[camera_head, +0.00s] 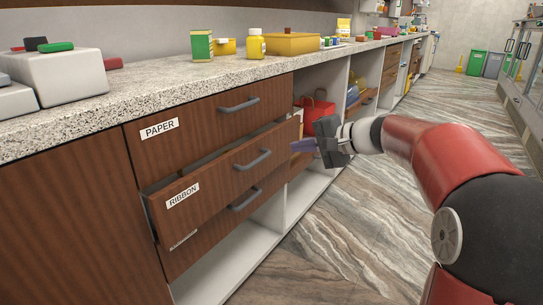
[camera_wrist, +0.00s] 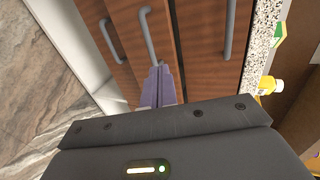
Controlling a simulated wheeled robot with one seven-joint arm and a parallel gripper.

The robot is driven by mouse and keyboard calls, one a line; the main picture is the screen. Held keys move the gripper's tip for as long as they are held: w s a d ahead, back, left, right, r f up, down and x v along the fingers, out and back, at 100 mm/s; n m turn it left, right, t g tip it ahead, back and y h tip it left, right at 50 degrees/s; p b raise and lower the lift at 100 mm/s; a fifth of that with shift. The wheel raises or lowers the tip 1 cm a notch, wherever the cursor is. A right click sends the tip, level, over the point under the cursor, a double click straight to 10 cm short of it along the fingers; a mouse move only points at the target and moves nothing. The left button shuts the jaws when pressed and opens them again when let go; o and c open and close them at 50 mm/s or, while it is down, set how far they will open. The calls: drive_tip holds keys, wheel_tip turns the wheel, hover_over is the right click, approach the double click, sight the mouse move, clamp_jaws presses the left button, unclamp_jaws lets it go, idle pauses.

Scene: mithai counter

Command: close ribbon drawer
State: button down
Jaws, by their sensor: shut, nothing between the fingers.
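The ribbon drawer (camera_head: 218,178), a brown wooden front with a white RIBBON label (camera_head: 183,195) and a grey bar handle (camera_head: 253,160), stands partly open. A dark gap shows above its front. My gripper (camera_head: 302,146) is shut and empty, with its purple fingers pointing left by the drawer's right end. In the wrist view, the shut fingertips (camera_wrist: 160,70) appear near the lower end of the ribbon drawer's handle (camera_wrist: 150,38). I cannot tell whether they touch the drawer.
The paper drawer (camera_head: 205,115) above looks flush. A lower drawer (camera_head: 215,232) with a handle sits below. The granite counter (camera_head: 150,90) runs above and holds boxes and bottles. A red bag (camera_head: 318,108) is on an open shelf behind my gripper. The floor (camera_head: 340,240) in front is clear.

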drive_tip(key=s+f+b, duration=0.1)
approach(244, 145)
drive_tip(key=shift+t+y, duration=0.3)
drive_tip(key=shift+t, duration=0.1)
drive_tip(key=w+a+f, duration=0.1)
drive_tip(key=f, duration=0.1)
drive_tip(key=w+a+f, duration=0.1)
drive_tip(key=a, duration=0.1)
drive_tip(key=shift+a+f, duration=0.15)
drive_tip(key=shift+f, duration=0.2)
drive_tip(key=shift+w+a+p, duration=0.3)
drive_tip(key=shift+w+a, duration=0.05)
drive_tip(key=shift+a, duration=0.05)
drive_tip(key=w+a, duration=0.2)
drive_tip(key=a, duration=0.1)
drive_tip(key=shift+w+a+p, duration=0.25)
drive_tip(key=shift+p, duration=0.1)
drive_tip(key=shift+r, duration=0.1)
